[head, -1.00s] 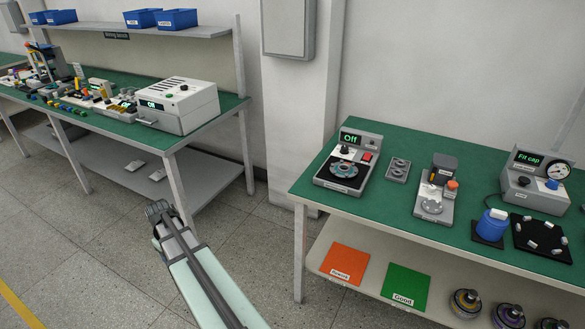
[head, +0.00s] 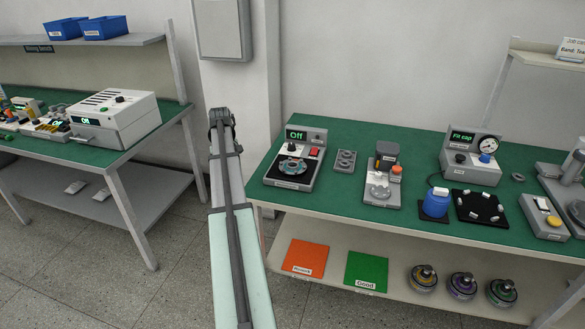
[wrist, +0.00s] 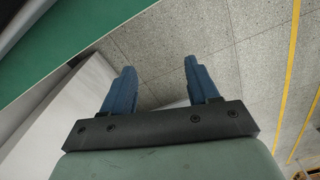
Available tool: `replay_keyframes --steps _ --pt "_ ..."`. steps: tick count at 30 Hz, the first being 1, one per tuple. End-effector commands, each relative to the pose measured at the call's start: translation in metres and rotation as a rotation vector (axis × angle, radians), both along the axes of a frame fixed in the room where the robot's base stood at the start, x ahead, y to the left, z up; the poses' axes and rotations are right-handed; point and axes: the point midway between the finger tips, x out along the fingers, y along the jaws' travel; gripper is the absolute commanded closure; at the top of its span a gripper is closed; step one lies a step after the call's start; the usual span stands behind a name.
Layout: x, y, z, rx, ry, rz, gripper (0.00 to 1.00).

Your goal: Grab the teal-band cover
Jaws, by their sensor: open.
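Three round, dark-topped covers sit in a row on the lower shelf of the right bench: a left one (head: 424,278), a middle one (head: 463,285) with a purple look, and a right one (head: 502,292) with a greenish look. They are too small to tell for sure which has the teal band. My gripper (head: 221,116) is up and left of them, in front of the wall between the two benches. In the wrist view my gripper (wrist: 160,70) is open, with nothing between its fingers.
The right bench's green top (head: 340,205) carries a motor fixture (head: 293,168), a blue container (head: 436,203) and a gauge box (head: 470,155). An orange mat (head: 305,257) and a green mat (head: 366,268) lie left of the covers. The left bench (head: 90,150) stands beside my arm.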

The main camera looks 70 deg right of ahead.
Motion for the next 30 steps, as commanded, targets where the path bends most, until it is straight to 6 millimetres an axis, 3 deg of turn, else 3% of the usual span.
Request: replay_keyframes --steps 1,6,12,15,18,23,30 --pt "-0.019 -0.023 0.012 -0.002 -0.001 -0.015 0.40" --pt "-0.086 -0.079 0.051 -0.002 0.000 -0.046 0.40" --pt "-0.166 -0.127 0.093 -0.001 0.000 -0.076 0.40" --pt "-0.198 -0.142 0.109 0.000 0.000 -0.087 0.40" --pt "-0.219 -0.151 0.119 0.000 0.000 -0.094 0.40" --pt "-0.233 -0.155 0.125 0.001 0.001 -0.096 0.40" --pt "-0.234 -0.154 0.104 0.004 0.001 -0.096 0.40"
